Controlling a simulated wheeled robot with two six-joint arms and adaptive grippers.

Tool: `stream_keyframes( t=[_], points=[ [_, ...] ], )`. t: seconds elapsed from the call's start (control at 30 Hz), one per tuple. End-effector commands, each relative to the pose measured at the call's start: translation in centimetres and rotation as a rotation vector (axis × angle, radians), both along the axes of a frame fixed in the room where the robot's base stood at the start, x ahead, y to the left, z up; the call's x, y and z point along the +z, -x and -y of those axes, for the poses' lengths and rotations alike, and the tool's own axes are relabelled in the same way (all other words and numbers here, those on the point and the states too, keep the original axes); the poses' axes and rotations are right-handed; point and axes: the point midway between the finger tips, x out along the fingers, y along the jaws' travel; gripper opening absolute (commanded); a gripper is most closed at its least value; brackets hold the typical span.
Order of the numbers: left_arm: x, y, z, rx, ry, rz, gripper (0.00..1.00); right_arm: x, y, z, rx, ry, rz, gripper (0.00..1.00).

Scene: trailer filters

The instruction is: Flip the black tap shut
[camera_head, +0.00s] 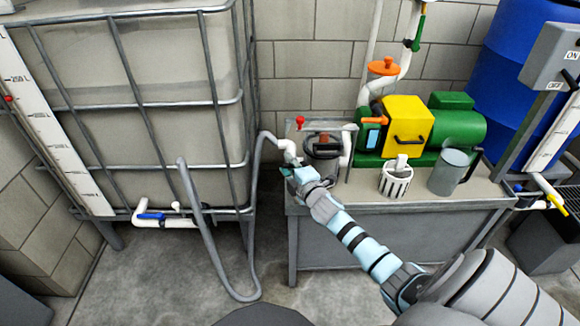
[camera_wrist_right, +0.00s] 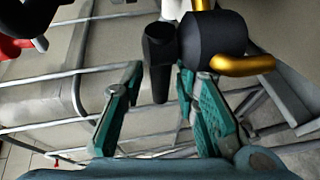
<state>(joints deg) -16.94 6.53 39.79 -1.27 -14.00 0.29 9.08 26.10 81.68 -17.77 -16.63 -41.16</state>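The black tap lever (camera_wrist_right: 159,62) hangs down from a dark fitting in the right wrist view. Its lower end lies between the fingertips of my right gripper (camera_wrist_right: 157,80) in that picture. The teal fingers are spread apart, with gaps on both sides of the lever; I cannot tell whether they are level with it in depth. In the head view my right gripper (camera_head: 297,176) is at the bench's left edge, just below a white pipe fitting (camera_head: 288,147). The tap is too small or hidden there to make out. My left gripper is not in view.
A black coupling (camera_wrist_right: 220,38) with gold arms sits beside the lever. A grey hose (camera_head: 254,210) loops left of the bench (camera_head: 430,192). A caged tank (camera_head: 150,110) stands left. A yellow-and-green pump (camera_head: 406,124), striped cup (camera_head: 395,181) and grey jug (camera_head: 449,172) stand on the bench.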

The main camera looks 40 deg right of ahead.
Motion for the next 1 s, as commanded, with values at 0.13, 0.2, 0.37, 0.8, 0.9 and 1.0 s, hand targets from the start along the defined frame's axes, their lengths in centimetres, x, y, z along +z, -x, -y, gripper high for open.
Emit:
stream_keyframes(
  t=[0.13, 0.2, 0.37, 0.8, 0.9, 1.0],
  points=[
    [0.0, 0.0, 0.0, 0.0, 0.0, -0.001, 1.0, 0.0, 0.0, 0.0, 0.0, 0.0, 0.0, 0.34],
    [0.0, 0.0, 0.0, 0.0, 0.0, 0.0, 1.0, 0.0, 0.0, 0.0, 0.0, 0.001, 0.0, 0.34],
    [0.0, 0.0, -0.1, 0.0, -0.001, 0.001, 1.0, 0.0, 0.7, -0.1, 0.002, 0.003, -0.002, 0.34],
    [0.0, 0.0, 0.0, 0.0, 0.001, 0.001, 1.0, 1.9, 10.5, -2.9, 0.002, 0.002, -0.003, 0.34],
    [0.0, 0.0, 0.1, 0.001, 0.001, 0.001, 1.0, 2.1, 11.3, -3.1, 0.001, 0.001, -0.001, 0.34],
    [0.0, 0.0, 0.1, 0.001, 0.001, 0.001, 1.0, 2.2, 11.5, -3.1, 0.0, 0.0, 0.0, 0.34]
  ],
)
